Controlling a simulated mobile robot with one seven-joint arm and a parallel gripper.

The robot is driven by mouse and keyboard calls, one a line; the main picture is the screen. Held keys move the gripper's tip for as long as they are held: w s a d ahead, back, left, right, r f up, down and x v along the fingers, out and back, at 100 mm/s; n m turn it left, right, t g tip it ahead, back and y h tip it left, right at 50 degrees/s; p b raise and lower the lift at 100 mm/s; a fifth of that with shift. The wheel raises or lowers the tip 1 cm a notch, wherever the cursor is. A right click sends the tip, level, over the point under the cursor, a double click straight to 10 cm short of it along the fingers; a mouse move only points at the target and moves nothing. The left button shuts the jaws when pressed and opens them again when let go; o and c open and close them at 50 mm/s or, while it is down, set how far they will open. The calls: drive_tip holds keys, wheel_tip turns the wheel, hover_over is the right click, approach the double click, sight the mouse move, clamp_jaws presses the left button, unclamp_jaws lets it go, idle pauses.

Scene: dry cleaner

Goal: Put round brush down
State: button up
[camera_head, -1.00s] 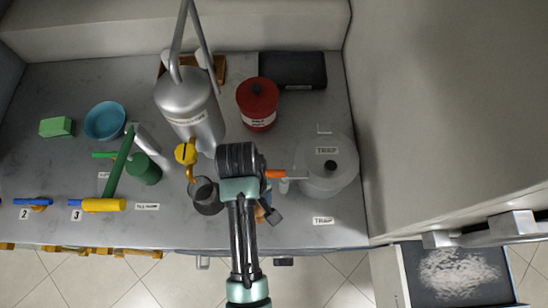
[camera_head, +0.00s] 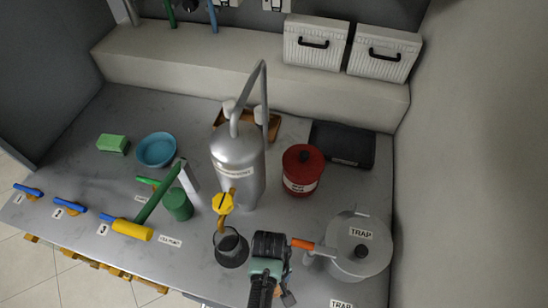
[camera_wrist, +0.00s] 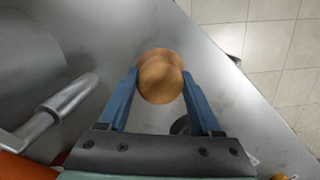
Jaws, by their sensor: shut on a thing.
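The round brush shows in the wrist view as a round wooden knob (camera_wrist: 160,75) between the two blue fingers. My gripper (camera_wrist: 160,88) is shut on it, with a finger on each side. The brush's lower part is hidden under the knob. In the head view my dark wrist (camera_head: 268,250) covers most of the gripper and the brush, near the front of the grey counter (camera_head: 105,200). I cannot tell whether the brush touches the counter.
A grey trap pot (camera_head: 362,240) with an orange-handled valve (camera_head: 302,244) stands close on the right. A dark cup (camera_head: 231,248) stands close on the left. A steel canister (camera_head: 238,165) and red tin (camera_head: 303,172) stand behind.

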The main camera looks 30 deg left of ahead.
drive_tip(key=shift+f, duration=0.1)
drive_tip(key=o, duration=1.2)
drive_tip(key=r, duration=0.8)
drive_tip(key=w+a+r, duration=0.1)
drive_tip(key=r, duration=0.3)
drive_tip(key=shift+r, duration=0.1)
